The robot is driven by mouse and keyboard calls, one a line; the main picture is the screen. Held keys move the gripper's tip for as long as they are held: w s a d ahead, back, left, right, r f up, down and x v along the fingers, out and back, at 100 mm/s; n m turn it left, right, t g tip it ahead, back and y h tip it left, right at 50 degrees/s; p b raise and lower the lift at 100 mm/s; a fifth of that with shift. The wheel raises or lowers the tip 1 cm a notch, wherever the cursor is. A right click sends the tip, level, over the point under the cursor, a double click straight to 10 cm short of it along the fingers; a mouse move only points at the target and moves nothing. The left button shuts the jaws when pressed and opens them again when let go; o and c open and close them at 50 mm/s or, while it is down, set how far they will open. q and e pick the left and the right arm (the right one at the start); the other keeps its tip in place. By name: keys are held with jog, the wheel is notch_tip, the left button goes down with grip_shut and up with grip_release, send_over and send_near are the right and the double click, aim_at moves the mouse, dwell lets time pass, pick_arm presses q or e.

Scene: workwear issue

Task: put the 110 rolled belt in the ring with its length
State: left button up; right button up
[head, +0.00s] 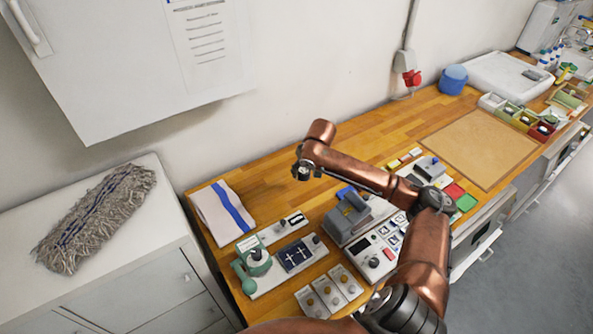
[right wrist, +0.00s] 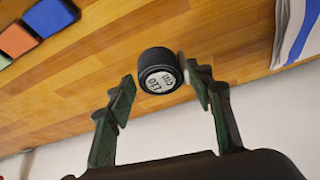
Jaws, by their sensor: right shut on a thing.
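The 110 rolled belt (right wrist: 160,80) is a short black roll with a white label on its end, which reads upside down in the right wrist view. My right gripper (right wrist: 159,78) is shut on it, one finger at each side, above the bare wood. In the head view the right gripper (head: 303,172) is small and dark at the end of my copper arm, and I cannot make out the belt there. Light plates with small round fittings (head: 329,292) stand at the near table edge. I cannot read any length on them. My left gripper is not in view.
A striped towel (head: 223,211) lies left on the wooden table. A green device (head: 258,262), a dark panel (head: 299,254) and a grey block (head: 346,217) crowd the near side. A tan mat (head: 480,148) lies bare at the right.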

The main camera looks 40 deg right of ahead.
jog(key=w+d+f, duration=0.1)
jog(key=w+f, duration=0.1)
jog(key=w, duration=0.1)
jog(key=w+d+f, duration=0.1)
jog(key=w+f, duration=0.4)
jog(key=shift+w+d+f, duration=0.25)
jog(key=shift+w+d, duration=0.15)
jog(key=shift+w+f, duration=0.3)
jog(key=shift+f, duration=0.15)
notch_tip(320, 180, down, 3)
jog(key=shift+d+r, duration=0.1)
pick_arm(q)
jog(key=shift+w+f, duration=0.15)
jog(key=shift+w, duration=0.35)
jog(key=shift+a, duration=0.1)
pick_arm(e)
jog(key=shift+s, duration=0.1)
jog(key=o, duration=1.2)
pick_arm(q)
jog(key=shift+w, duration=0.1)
